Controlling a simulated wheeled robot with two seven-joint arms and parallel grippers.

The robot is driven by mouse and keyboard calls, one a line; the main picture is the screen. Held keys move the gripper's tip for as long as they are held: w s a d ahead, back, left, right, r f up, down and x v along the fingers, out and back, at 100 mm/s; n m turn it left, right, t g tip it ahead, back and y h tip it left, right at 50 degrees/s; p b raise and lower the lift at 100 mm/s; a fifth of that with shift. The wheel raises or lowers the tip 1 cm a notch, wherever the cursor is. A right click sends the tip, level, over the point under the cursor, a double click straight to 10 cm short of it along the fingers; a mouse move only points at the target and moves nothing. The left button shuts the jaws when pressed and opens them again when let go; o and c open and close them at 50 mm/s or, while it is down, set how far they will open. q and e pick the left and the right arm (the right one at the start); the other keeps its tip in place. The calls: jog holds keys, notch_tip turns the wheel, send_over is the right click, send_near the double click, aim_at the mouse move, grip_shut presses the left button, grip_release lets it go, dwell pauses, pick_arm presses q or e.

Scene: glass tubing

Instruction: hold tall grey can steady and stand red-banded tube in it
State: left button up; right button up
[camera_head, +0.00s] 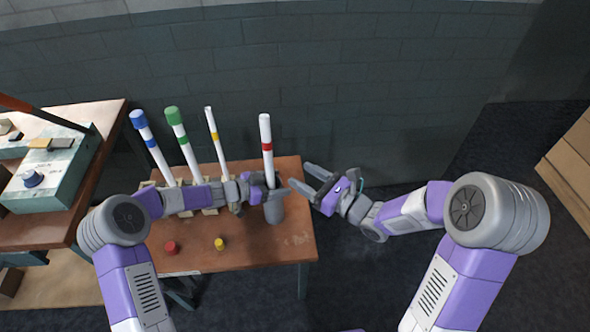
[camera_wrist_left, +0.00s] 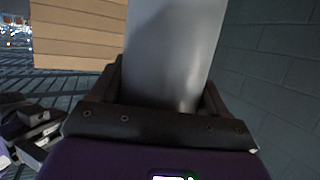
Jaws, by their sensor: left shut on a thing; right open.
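The tall grey can (camera_head: 275,208) stands near the right end of the wooden table. My left gripper (camera_head: 268,190) is shut on the can; in the left wrist view the grey can (camera_wrist_left: 175,50) fills the space between the fingers. The red-banded tube (camera_head: 266,150) is white with one red band and stands nearly upright, its lower end at the can's mouth and hidden inside or behind the rim and gripper. My right gripper (camera_head: 305,180) is open and empty, to the right of the can and apart from the tube.
Blue-banded (camera_head: 150,145), green-banded (camera_head: 183,145) and yellow-banded (camera_head: 216,140) tubes stand tilted behind my left arm. A red knob (camera_head: 170,248) and a yellow one (camera_head: 219,243) lie at the table's front. A bench with a box (camera_head: 48,175) stands at left.

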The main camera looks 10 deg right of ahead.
dwell(0.3)
pick_arm(q)
jog(key=o, duration=1.1)
jog(key=v, duration=1.2)
